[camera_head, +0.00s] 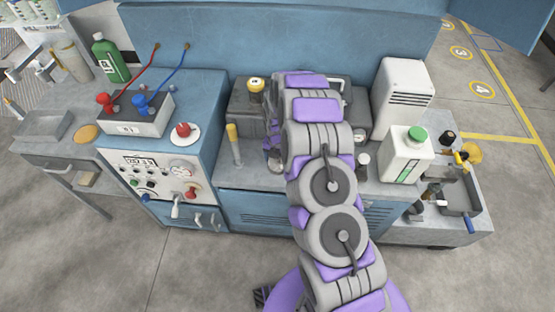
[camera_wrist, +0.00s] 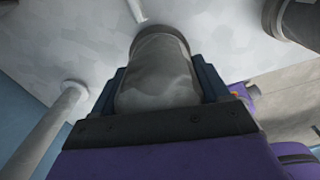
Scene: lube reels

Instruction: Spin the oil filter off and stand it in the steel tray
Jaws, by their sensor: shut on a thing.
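In the wrist view a grey, rounded cylinder with a darker rim, seemingly the oil filter (camera_wrist: 158,72), sits between the jaws of my gripper (camera_wrist: 165,90). The gripper is shut on it. Its rim end points toward a pale grey surface; I cannot tell whether it is still attached there. In the head view my arm hides the filter and most of the gripper, in front of the dark grey machine on the bench. A grey tray (camera_head: 45,127) lies on the left bench and a darker tray (camera_head: 462,197) on the right bench; I cannot tell which is the steel tray.
A yellow-topped post (camera_head: 234,145) stands left of my arm. A white jug with a green cap (camera_head: 404,155) and a tall vented white box (camera_head: 402,92) stand to its right. A control box (camera_head: 140,113) with red and blue leads is on the left cabinet.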

